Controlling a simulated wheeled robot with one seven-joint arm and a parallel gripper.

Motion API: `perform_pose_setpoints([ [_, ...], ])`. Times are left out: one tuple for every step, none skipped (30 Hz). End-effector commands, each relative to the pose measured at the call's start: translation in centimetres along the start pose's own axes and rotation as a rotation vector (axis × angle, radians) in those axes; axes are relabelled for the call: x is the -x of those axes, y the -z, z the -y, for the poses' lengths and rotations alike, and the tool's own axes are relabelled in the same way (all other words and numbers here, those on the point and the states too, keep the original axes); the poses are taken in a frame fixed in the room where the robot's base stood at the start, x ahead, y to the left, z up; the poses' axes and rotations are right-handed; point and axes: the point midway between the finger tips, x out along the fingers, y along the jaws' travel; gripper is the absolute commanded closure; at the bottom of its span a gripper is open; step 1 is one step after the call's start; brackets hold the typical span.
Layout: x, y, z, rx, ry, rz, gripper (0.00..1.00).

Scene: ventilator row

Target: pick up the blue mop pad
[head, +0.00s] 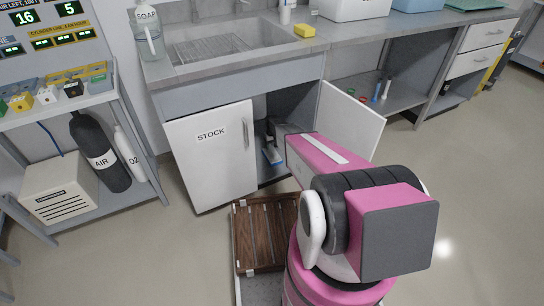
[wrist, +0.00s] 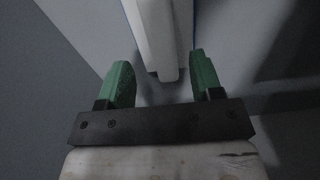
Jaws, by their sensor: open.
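A blue strip (head: 272,155), which looks like the mop pad, shows low inside the open cabinet under the sink in the head view. My arm reaches into this cabinet and hides much of what is around it. In the wrist view, my gripper (wrist: 160,64) is open, with its two green fingers apart. A long white piece with a thin blue edge (wrist: 157,35) lies ahead between the fingertips, with a gap on both sides. I cannot tell for sure whether it is the mop pad.
A shelf cart (head: 55,110) with gas bottles stands at left. The floor at right is clear.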

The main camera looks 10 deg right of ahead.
Motion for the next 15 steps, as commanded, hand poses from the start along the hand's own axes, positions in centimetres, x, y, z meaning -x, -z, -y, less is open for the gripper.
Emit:
perform_pose_setpoints([
  [-0.4,0.0,0.1,0.0,0.0,0.001,0.4],
  [-0.6,-0.1,0.1,0.0,0.0,0.001,0.4],
  [-1.0,-0.1,0.1,0.0,0.0,0.001,0.4],
  [-1.4,-0.2,0.2,0.0,0.0,0.001,0.4],
  [-1.8,-0.2,0.2,0.0,0.0,0.001,0.4],
  [-2.4,-0.3,0.3,0.0,0.0,0.001,0.4],
  [-2.9,-0.3,0.4,0.0,0.0,0.001,0.4],
  [-3.4,-0.3,0.4,0.0,0.0,0.001,0.4],
  [-4.0,-0.3,0.4,0.0,0.0,0.001,0.4],
  [-4.3,-0.3,0.4,0.0,0.0,0.001,0.4],
  [-4.6,-0.3,0.4,0.0,0.0,0.001,0.4],
  [-4.8,-0.3,0.4,0.0,0.0,0.001,0.4],
  [-4.9,-0.3,0.4,0.0,0.0,0.0,0.4],
  [-4.9,-0.4,0.4,0.0,0.0,0.0,0.4],
  [-4.9,-0.4,0.4,0.0,0.0,0.0,0.4],
])
